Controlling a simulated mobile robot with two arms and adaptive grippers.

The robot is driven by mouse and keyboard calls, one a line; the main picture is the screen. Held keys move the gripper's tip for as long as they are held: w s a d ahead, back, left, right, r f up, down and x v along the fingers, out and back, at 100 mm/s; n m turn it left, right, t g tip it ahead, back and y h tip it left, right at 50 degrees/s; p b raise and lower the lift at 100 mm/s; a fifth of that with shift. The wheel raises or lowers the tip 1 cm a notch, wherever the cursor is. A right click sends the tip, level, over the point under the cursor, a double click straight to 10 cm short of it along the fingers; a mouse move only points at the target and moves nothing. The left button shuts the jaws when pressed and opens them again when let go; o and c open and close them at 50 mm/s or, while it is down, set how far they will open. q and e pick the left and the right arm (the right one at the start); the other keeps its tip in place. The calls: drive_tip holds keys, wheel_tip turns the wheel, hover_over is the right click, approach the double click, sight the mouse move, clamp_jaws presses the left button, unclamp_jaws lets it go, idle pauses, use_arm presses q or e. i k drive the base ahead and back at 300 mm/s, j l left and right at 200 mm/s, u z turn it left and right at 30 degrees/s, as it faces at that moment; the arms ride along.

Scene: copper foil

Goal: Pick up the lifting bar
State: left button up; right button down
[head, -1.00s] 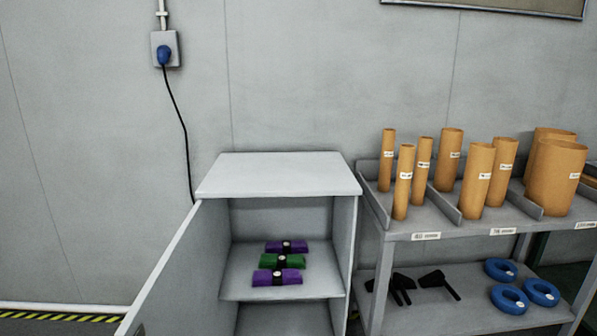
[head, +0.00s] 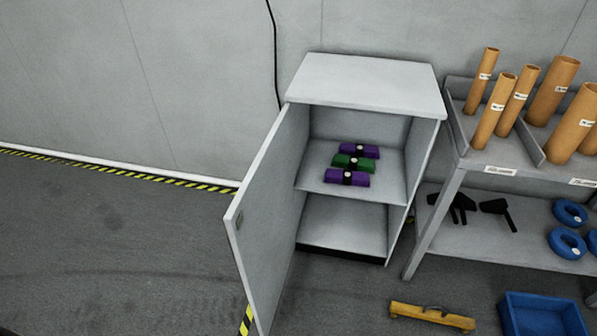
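Neither of my grippers shows in the head view.
A grey cabinet (head: 370,82) stands with its door (head: 268,215) open to the left; purple and green bundles lie on its shelf. The rack (head: 432,225) holds cardboard tubes, black tools and blue rings. A blue bin (head: 513,322) sits on the floor. Floor at left is clear.

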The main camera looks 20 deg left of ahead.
sight(465, 323)
drive_tip(key=j+z, duration=0.1)
drive_tip(key=j, duration=0.35)
drive_tip(key=k+j, duration=0.15)
drive_tip(key=j, duration=0.25)
drive_tip(key=j+z, duration=0.15)
drive_tip(key=j, duration=0.3)
drive_tip(key=k+j, duration=0.15)
drive_tip(key=j, duration=0.3)
drive_tip(key=k+j+z, duration=0.15)
drive_tip(key=j, duration=0.25)
drive_tip(key=z, duration=1.15)
drive_tip(key=i+l+u, duration=0.4)
drive_tip(key=i+l, duration=0.45)
